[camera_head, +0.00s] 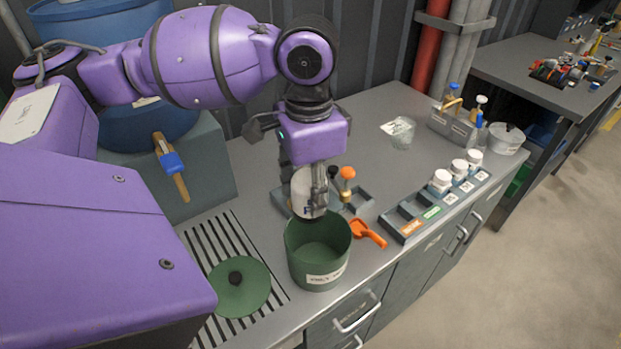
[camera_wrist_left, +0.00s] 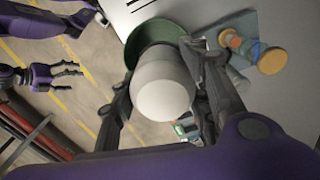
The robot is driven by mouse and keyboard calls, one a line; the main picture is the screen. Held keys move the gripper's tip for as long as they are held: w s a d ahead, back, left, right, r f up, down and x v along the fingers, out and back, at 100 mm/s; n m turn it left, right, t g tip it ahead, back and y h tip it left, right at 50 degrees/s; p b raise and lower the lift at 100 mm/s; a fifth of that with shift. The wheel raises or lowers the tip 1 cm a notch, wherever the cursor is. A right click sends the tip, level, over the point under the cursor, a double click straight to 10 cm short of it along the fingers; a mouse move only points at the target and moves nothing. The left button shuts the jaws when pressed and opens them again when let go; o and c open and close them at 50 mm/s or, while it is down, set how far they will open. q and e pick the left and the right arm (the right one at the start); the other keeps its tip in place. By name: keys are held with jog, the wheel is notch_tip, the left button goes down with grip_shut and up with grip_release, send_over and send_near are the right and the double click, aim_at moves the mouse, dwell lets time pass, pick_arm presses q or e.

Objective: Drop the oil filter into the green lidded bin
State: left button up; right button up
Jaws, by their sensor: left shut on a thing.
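The oil filter (camera_head: 306,190) is a pale grey-white cylinder. My left gripper (camera_head: 318,200) is shut on it and holds it above the back rim of the green bin (camera_head: 318,268). In the left wrist view the filter (camera_wrist_left: 163,88) sits between the two fingers of the left gripper (camera_wrist_left: 158,95), with the green bin (camera_wrist_left: 155,30) partly hidden behind it. The bin stands open on the counter and its inside looks empty. Its round green lid (camera_head: 240,290) with a black knob lies on the slatted grate to the left. My right gripper (camera_wrist_left: 62,75) shows in the left wrist view with its fingers spread.
An orange scoop-like tool (camera_head: 368,233) lies right of the bin. A grey rack (camera_head: 408,222) with several white-capped jars stands further right. An orange-knobbed item (camera_head: 347,180) stands behind the bin. A blue-handled tap (camera_head: 172,165) is at left.

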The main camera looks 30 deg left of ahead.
aim_at(309, 211)
pick_arm(q)
notch_tip(309, 211, down, 5)
jog(key=b, duration=0.2)
jog(key=shift+s+r+b, duration=0.1)
jog(key=shift+s+b, duration=0.05)
jog(key=shift+b, duration=0.2)
jog(key=shift+f, duration=0.25)
jog(key=shift+f+b, duration=0.2)
jog(key=shift+b, duration=0.2)
jog(key=shift+r, duration=0.1)
jog(key=o, duration=1.6)
jog(key=shift+c, duration=0.2)
pick_arm(e)
jog(key=shift+g, duration=0.3)
jog(key=f, duration=0.1)
jog(key=s+d+f, duration=0.1)
jog(key=s+f, duration=0.1)
jog(key=f, duration=0.1)
jog(key=shift+s+d, duration=0.1)
jog(key=shift+d, duration=0.2)
